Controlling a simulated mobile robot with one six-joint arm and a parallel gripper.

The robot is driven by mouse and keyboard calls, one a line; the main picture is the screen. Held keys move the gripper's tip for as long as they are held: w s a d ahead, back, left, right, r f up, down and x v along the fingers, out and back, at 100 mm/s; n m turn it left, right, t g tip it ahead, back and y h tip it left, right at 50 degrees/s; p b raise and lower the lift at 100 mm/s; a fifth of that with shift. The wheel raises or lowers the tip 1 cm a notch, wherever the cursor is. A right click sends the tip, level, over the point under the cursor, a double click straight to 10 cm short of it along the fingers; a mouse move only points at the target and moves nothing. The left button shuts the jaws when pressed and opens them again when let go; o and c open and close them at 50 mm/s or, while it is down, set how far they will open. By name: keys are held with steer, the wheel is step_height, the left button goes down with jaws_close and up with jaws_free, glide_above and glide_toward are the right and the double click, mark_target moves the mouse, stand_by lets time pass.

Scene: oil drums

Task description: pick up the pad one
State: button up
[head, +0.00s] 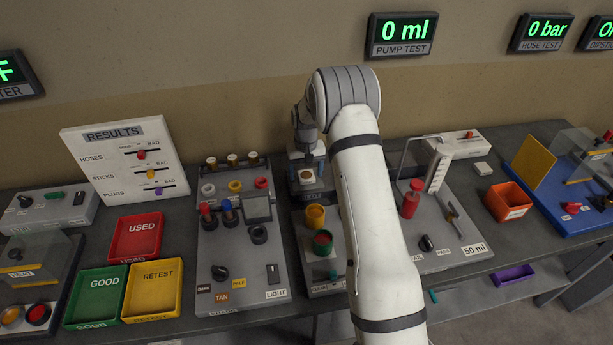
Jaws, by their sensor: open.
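My white arm reaches up the middle of the head view and bends down at the back of the bench. My gripper (306,160) points down there, small and partly hidden by the arm, with its jaws apart. Below it is a small station with a brown round piece (305,175) on it; I cannot tell whether the jaws are around or above this piece. Nothing is clearly marked as pad one.
Left are red (136,238), green (95,296) and yellow (153,290) trays and a results board (124,160). A grey panel (240,275) with knobs stands mid-left. An orange bin (508,202) and a blue-based station (570,215) stand right. Yellow (315,215) and green cups stand beside my arm.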

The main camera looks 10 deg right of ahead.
steer(key=shift+c, duration=0.5)
steer(key=c, duration=0.9)
steer(key=shift+c, duration=0.2)
